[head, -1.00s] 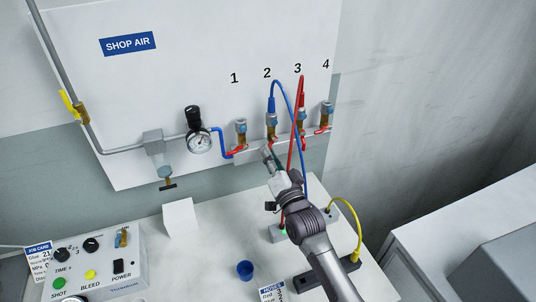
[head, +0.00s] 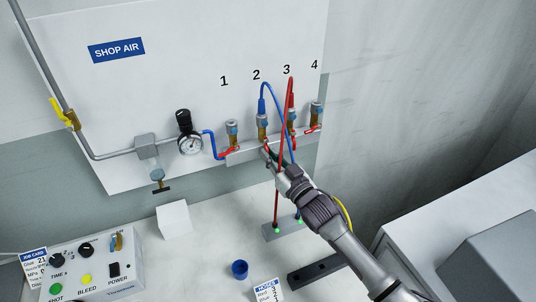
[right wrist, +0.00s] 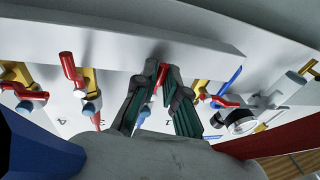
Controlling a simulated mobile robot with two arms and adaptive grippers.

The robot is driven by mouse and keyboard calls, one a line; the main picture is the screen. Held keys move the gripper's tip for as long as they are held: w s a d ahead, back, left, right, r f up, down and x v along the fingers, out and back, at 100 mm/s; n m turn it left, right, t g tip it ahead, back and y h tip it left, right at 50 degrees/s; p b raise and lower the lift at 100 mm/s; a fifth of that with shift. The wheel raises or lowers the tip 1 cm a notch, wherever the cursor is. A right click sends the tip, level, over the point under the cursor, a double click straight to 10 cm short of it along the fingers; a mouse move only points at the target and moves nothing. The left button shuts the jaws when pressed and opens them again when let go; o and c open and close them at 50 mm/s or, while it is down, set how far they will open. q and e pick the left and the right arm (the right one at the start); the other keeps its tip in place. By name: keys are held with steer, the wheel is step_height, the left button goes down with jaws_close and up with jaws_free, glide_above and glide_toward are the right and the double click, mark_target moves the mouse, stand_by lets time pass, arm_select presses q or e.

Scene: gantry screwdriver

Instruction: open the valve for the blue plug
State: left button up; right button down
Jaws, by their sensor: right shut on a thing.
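The blue plug (head: 262,106) sits in the outlet under number 2 on the shop air panel. Its blue hose arches over and runs down to the right. Below that outlet is a valve with a red handle (head: 268,146), partly covered by my gripper. My right gripper (head: 271,153) is at this valve. In the right wrist view its two fingers (right wrist: 162,80) are closed around the red handle (right wrist: 159,75). How far the handle is turned is hard to tell behind the fingers. My left gripper is not in view.
Red handles of valve 1 (head: 229,155) and valve 4 (head: 313,129) lie crosswise. A red plug (head: 291,101) is in outlet 3, its red hose passing close to my gripper. A gauge (head: 190,145) is left; a control box (head: 91,264) and blue cup (head: 239,270) stand below.

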steer(key=shift+n, duration=0.5)
steer(key=c, duration=1.5)
jaws_free()
steer(key=v, duration=1.2)
steer(key=shift+d, duration=0.1)
